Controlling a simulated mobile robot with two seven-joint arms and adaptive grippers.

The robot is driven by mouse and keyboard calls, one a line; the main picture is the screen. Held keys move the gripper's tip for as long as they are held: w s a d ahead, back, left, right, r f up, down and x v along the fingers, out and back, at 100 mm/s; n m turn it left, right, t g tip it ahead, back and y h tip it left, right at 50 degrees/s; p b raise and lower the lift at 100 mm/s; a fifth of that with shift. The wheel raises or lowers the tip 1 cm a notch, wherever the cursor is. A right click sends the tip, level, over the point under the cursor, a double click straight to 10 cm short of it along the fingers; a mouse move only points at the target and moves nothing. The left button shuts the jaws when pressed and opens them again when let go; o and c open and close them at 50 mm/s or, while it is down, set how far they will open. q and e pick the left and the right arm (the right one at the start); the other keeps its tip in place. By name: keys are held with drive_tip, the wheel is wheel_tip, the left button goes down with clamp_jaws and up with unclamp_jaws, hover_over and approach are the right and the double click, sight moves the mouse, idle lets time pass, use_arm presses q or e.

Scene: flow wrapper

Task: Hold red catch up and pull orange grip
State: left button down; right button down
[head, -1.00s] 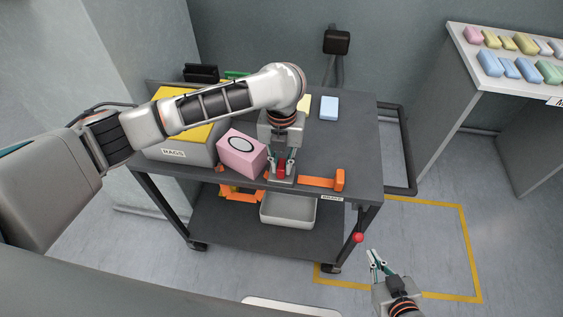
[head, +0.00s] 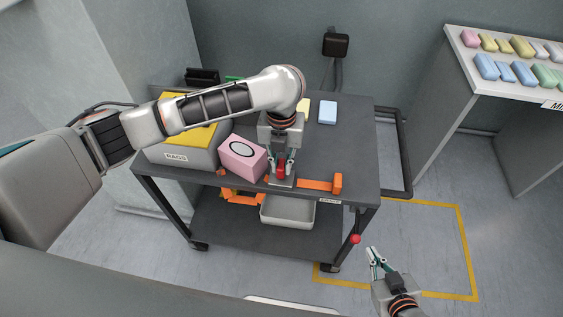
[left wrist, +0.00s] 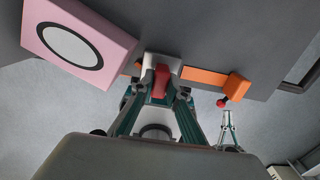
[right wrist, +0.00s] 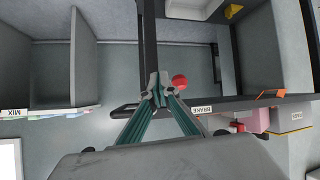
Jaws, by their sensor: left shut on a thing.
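The red catch (head: 281,169) stands in a grey bracket at the front edge of the dark cart. My left gripper (head: 281,173) is shut on it from above; the left wrist view shows the red catch (left wrist: 161,82) between the fingertips. The orange grip (head: 337,183) is at the right end of an orange bar (head: 314,185) along the cart's front edge. Nothing touches the grip; it also shows in the left wrist view (left wrist: 238,86). My right gripper (head: 374,256) is in front of the cart's right corner, its fingertips close together, near a red ball knob (head: 355,239). Whether they hold anything is unclear.
A pink box (head: 242,158) stands just left of the catch, beside a RAGS bin (head: 180,157). A shelf (head: 500,75) with coloured packs is at the right. The floor (head: 430,235) right of the cart is clear.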

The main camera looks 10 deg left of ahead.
drive_tip(key=c, duration=1.4)
unclamp_jaws()
drive_tip(key=shift+f, duration=0.15)
drive_tip(key=shift+o, duration=0.2)
drive_tip(key=a+f+g+y, duration=0.2)
drive_tip(key=a+f+g, duration=0.1)
drive_tip(key=a+f, duration=0.1)
drive_tip(key=a+r+n+g+y, duration=0.15)
drive_tip(key=a+r, duration=0.25)
drive_tip(key=a, duration=0.4)
drive_tip(key=a+r+n+g+y, duration=0.1)
drive_tip(key=a+r+g, duration=0.15)
drive_tip(key=a, duration=0.65)
drive_tip(key=n+g+h, duration=0.4)
drive_tip(key=n+h, duration=0.3)
drive_tip(key=n, duration=0.4)
approach(338, 179)
wheel_tip(338, 179, down, 11)
drive_tip(key=shift+s+a+f, duration=0.1)
drive_tip(key=shift+s, duration=0.05)
